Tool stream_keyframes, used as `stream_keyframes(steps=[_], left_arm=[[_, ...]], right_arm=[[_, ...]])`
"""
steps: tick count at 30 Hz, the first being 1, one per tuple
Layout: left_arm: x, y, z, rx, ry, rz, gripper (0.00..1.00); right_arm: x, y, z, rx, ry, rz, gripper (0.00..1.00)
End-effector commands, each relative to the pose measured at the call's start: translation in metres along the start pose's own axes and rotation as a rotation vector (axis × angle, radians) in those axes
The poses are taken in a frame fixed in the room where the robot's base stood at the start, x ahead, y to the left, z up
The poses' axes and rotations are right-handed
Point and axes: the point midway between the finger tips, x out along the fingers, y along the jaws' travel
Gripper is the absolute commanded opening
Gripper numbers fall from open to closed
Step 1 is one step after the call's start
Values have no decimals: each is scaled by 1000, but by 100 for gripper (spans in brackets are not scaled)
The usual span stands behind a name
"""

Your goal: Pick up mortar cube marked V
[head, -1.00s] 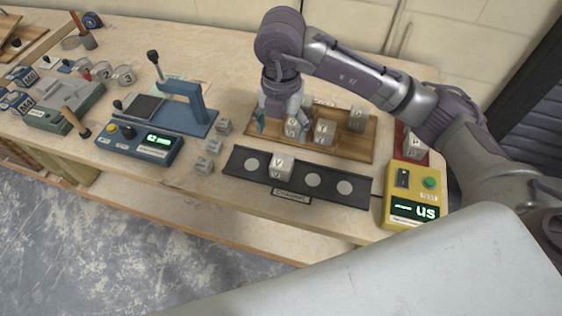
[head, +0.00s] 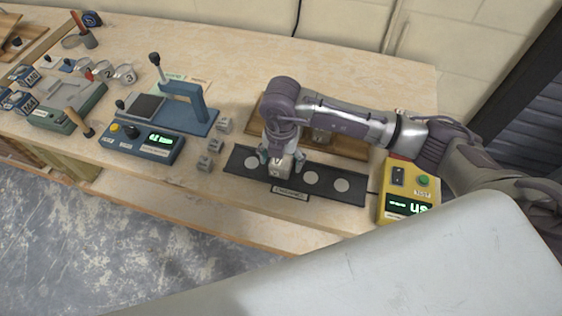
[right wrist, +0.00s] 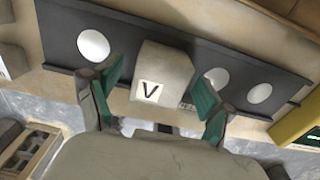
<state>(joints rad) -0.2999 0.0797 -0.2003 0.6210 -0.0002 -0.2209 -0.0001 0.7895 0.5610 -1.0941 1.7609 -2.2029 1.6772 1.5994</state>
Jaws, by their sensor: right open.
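The mortar cube marked V (head: 281,167) sits on the black strip (head: 238,169), over one of its round white spots. In the right wrist view the cube (right wrist: 165,72) shows its V label facing the camera. My right gripper (head: 279,160) is over the cube with its fingers on either side of it. In the right wrist view the green finger pads of the gripper (right wrist: 158,98) are apart, with gaps visible between them and the cube. The left gripper is not in view.
A wooden board (head: 348,147) lies behind the strip, partly hidden by my arm. A yellow device (head: 407,190) stands right of the strip. Several small grey cubes (head: 214,145) stand to the left, beside a blue press (head: 141,141). The strip's right part is clear.

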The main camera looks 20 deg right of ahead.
Motion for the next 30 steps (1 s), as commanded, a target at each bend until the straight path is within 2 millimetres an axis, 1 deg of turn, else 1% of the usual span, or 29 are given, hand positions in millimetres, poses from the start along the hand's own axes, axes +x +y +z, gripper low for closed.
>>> stream_keyframes(steps=[3,8,15,17,26,30], left_arm=[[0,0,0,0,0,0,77],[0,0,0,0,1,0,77],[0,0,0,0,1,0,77],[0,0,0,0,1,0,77],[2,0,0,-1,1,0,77],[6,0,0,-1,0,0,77]], right_arm=[[0,0,0,0,0,0,81],[0,0,0,0,1,1,55],[0,0,0,0,1,1,15],[0,0,0,0,1,1,5],[-3,1,0,0,0,3,5],[-13,1,0,-1,0,4,5]])
